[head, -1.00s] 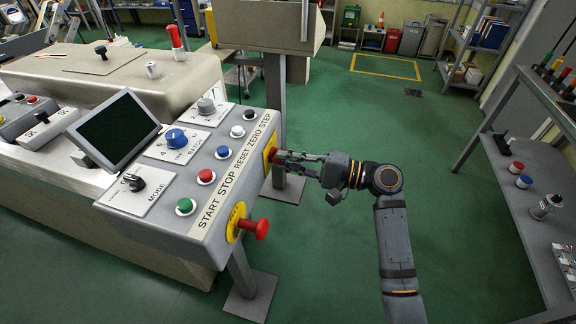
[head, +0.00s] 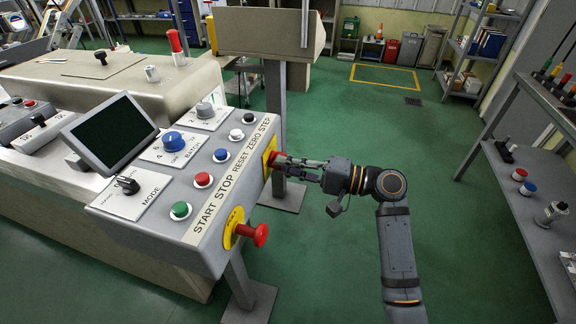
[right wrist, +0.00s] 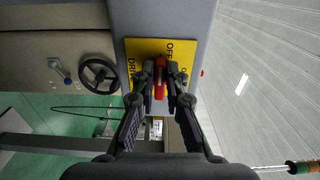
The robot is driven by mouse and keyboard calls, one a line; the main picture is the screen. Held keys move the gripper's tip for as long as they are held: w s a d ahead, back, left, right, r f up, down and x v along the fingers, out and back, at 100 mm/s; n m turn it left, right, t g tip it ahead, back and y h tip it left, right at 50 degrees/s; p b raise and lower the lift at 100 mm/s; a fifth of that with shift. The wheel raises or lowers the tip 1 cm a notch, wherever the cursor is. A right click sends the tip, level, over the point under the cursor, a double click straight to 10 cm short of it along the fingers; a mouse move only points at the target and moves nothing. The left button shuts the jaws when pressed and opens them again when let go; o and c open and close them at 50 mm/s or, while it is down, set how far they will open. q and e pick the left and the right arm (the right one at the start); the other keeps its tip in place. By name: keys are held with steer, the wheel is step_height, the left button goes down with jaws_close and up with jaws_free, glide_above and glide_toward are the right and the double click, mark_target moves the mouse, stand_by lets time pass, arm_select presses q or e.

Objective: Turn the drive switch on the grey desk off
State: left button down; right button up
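The drive switch is a red handle (right wrist: 160,76) on a yellow plate (right wrist: 135,60) lettered DRIVE and OFF, seen in the right wrist view. In the head view the yellow plate (head: 269,158) is on the right end face of the grey desk (head: 205,200), with the red handle (head: 277,159) sticking out. My right gripper (head: 285,161) reaches it from the right. In the right wrist view its fingertips (right wrist: 160,80) are closed on both sides of the red handle. The fingers partly cover the plate, and the handle's exact setting is hard to read. My left gripper is not in view.
A red mushroom button (head: 260,235) on a yellow disc projects from the desk near my right arm. The desk top carries a screen (head: 109,132), knobs and coloured buttons. A grey bench (head: 530,200) stands at the right. Green floor is clear between.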

steer(key=o, duration=0.5)
steer(key=shift+c, duration=0.2)
steer(key=v, duration=1.2)
